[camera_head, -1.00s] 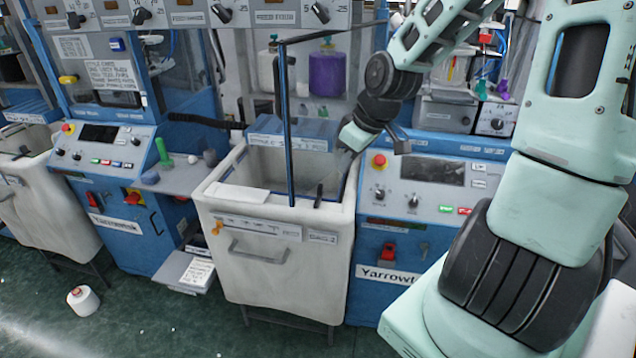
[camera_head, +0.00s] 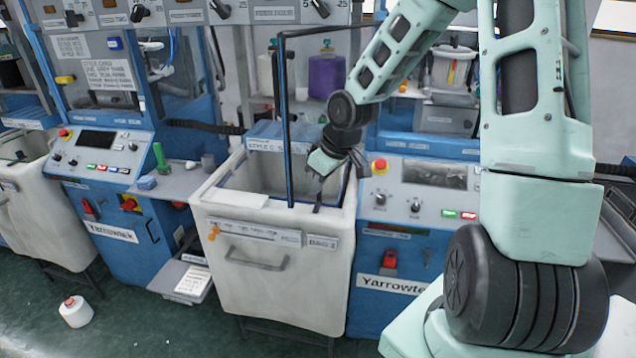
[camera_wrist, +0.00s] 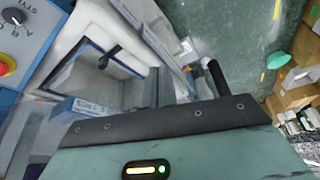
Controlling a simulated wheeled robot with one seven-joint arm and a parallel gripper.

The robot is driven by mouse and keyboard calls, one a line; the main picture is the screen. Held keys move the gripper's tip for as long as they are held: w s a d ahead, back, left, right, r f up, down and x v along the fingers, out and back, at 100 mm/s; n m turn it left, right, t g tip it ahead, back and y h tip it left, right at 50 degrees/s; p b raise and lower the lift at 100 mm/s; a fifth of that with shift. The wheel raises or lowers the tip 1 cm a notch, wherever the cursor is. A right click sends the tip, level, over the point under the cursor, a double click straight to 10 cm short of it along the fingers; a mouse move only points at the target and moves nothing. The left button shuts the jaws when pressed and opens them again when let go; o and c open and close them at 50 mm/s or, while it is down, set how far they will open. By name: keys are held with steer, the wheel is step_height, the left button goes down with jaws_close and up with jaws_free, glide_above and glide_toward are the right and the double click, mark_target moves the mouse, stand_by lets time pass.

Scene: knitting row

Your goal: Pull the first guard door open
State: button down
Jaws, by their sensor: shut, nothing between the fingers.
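The guard door is a clear panel in a thin dark frame, and its upright post (camera_head: 288,125) rises over the white bin (camera_head: 265,285) in front of the middle machine. Its top bar runs back to the right from the post. A short dark upright bar, apparently the door's handle (camera_head: 318,195), stands low on the panel. My gripper (camera_head: 324,178) is shut and empty, just above and beside this bar; I cannot tell whether they touch. In the wrist view a dark bar (camera_wrist: 214,76) stands just beyond my gripper's body.
A control panel with a red button (camera_head: 379,166) is right of the bin. Another panel (camera_head: 98,150) and a shelf with a green object (camera_head: 160,158) are to the left. A yarn cone (camera_head: 75,311) lies on the green floor. Boxes (camera_wrist: 292,90) show in the wrist view.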

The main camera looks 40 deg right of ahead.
steer(key=shift+w, duration=0.15)
steer(key=w+a+m+h+b, duration=0.1)
steer(key=w+a+m+b, duration=0.1)
steer(key=w+m+b, duration=0.3)
steer(key=w+b, duration=0.4)
steer(key=w, duration=0.7)
steer(key=shift+w+a+h, duration=0.35)
steer(key=shift+h, duration=0.05)
